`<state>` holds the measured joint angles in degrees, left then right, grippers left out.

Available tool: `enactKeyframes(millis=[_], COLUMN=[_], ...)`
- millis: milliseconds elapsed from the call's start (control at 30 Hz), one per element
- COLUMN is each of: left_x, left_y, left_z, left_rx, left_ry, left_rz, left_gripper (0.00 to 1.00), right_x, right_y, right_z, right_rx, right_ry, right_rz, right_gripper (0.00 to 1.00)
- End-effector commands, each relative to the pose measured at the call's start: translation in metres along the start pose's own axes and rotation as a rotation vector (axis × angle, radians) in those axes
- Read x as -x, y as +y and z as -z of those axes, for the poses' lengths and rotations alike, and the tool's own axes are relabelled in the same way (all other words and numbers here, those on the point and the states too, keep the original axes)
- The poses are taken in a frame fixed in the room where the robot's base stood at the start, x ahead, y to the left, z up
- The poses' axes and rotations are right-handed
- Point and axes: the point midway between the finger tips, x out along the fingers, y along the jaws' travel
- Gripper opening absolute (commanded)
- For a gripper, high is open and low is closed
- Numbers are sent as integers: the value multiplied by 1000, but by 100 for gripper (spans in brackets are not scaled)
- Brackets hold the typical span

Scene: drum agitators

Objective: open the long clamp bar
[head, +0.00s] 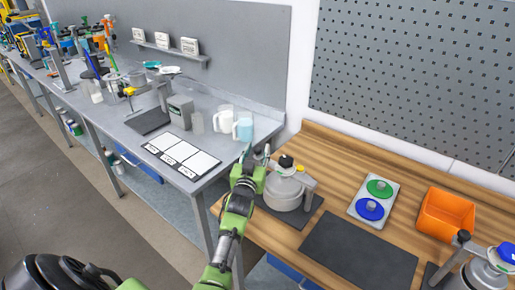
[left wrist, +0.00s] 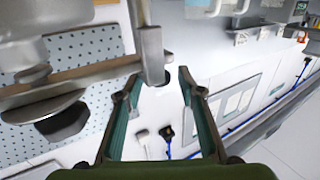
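A squat grey drum (head: 283,192) stands on a dark mat on the wooden bench in the head view, with a black knob (head: 286,161) and a small yellow part on top. My left gripper (head: 256,154) is beside its upper left side. In the left wrist view a grey bar (left wrist: 95,76) with a black hex knob (left wrist: 62,122) comes in from the left. It ends in an upright grey piece (left wrist: 152,55) between the tips of my open left gripper (left wrist: 160,82). I cannot tell if either finger touches it. My right gripper is out of view.
A tray with green and blue discs (head: 375,200), an orange bin (head: 446,213) and a bare dark mat (head: 357,250) lie right of the drum. Another grey vessel (head: 480,278) stands at the lower right. White and light-blue mugs (head: 243,129) stand on the grey bench behind my gripper.

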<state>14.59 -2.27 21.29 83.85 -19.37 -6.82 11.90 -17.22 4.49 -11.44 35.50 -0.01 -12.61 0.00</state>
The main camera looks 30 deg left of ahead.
Motion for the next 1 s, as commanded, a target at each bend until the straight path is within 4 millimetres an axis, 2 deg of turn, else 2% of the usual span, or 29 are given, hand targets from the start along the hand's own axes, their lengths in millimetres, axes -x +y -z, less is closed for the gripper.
enactKeyframes(millis=[133, 400, 433, 567, 767, 1000], left_x=[-6, -7, -7, -7, -8, -24], left_y=[0, 0, 0, 0, 0, 10], left_z=[1, 0, 0, 0, 1, 5], left_rx=[0, 0, 0, 0, 0, -3], left_ry=[1, 1, 1, 0, 1, 11], left_rz=[0, 0, 0, 0, -4, -84], left_gripper=[35, 35, 33, 0, 0, 0], right_x=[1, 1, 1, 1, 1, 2], right_y=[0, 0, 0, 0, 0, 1], right_z=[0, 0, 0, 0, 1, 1], right_rx=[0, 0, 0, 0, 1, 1], right_ry=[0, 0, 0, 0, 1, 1], right_rz=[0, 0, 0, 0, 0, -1], right_gripper=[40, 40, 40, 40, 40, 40])
